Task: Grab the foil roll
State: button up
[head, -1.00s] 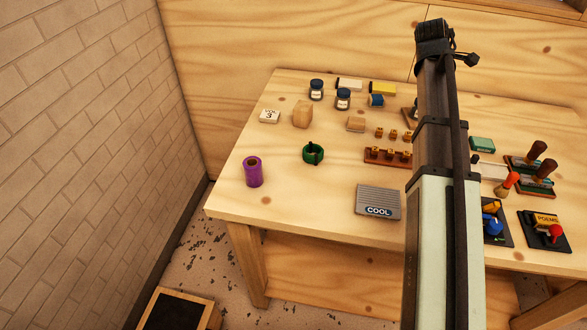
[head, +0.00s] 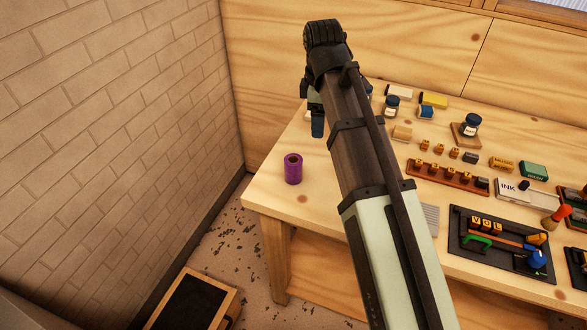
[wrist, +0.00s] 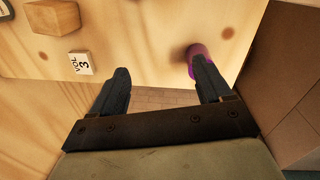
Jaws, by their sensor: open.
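The foil roll is a purple upright cylinder with a hollow top (head: 293,170), standing near the left front corner of the wooden table. In the wrist view the purple roll (wrist: 194,50) shows behind the right fingertip, which partly hides it. My gripper (wrist: 163,75) is open with nothing between its fingers. In the head view my gripper is mostly hidden behind my arm, with one dark finger (head: 317,126) showing above the table beyond the roll.
A white block marked VOL 3 (wrist: 80,64) and a wooden block (wrist: 53,17) stand on the table (head: 262,195). Jars, type blocks and a black tray (head: 500,255) fill the table to the right. A brick wall (head: 120,110) rises on the left. The table around the roll is clear.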

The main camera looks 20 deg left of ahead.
jog(key=g, duration=0.1)
send_near(293, 168)
jog(key=w+r, duration=0.1)
jog(key=w, duration=0.2)
jog(key=shift+n, duration=0.4)
jog(key=f, duration=0.8)
jog(key=shift+s+a+f, duration=0.2)
jog(key=shift+a, duration=0.15)
jog(key=shift+s+f, duration=0.15)
jog(key=shift+f, duration=1.15)
jog(key=shift+s+f, duration=0.1)
jog(key=shift+f, duration=1.2)
jog(key=shift+c, duration=0.3)
jog(key=c, duration=1.1)
